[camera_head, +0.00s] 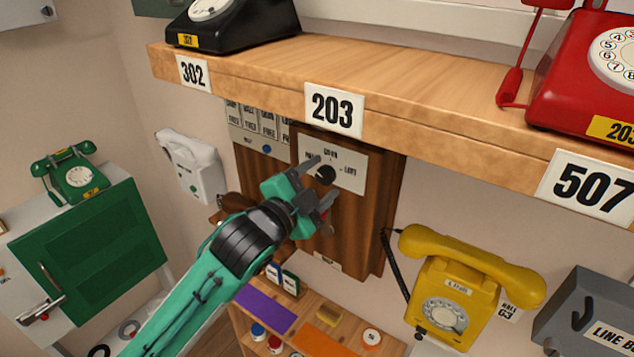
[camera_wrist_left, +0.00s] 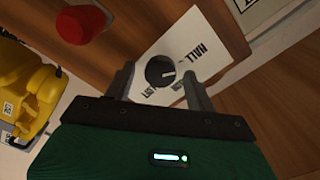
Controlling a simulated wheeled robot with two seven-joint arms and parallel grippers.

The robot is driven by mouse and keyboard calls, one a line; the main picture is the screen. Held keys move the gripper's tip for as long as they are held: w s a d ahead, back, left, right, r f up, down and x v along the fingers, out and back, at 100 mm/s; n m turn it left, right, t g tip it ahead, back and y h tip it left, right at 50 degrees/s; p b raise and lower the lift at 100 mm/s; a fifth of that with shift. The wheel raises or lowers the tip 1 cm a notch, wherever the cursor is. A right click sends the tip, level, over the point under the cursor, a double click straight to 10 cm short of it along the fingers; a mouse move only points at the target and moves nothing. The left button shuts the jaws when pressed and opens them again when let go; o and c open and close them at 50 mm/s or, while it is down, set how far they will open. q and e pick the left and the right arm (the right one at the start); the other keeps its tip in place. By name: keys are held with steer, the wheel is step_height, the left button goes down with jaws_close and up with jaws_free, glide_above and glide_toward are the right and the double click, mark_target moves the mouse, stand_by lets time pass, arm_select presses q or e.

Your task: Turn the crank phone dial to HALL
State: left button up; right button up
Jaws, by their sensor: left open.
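The crank phone (camera_head: 352,215) is a brown wooden box on the wall below the shelf. Its white label plate (camera_head: 350,173) carries a round black dial (camera_head: 326,174). In the left wrist view the dial (camera_wrist_left: 160,71) has a light pointer mark, and the word HALL (camera_wrist_left: 193,61) is printed on the plate (camera_wrist_left: 180,45). My left gripper (camera_head: 318,182) is open in front of the plate. In the wrist view its fingers (camera_wrist_left: 160,82) stand on either side of the dial; I cannot tell whether they touch it. My right gripper is not in view.
A wooden shelf (camera_head: 410,85) juts out above the crank phone. A yellow phone (camera_head: 455,290) hangs to its right and a white phone (camera_head: 190,165) to its left. A red knob (camera_wrist_left: 85,23) shows near the gripper. A lower shelf (camera_head: 300,320) holds small items.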

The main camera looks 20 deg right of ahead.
arm_select(q)
steer(key=shift+a, duration=0.1)
steer(key=shift+s+a+f, duration=0.1)
steer(key=shift+s+a, duration=0.15)
steer(key=b+v, duration=0.5)
steer(key=v, duration=0.8)
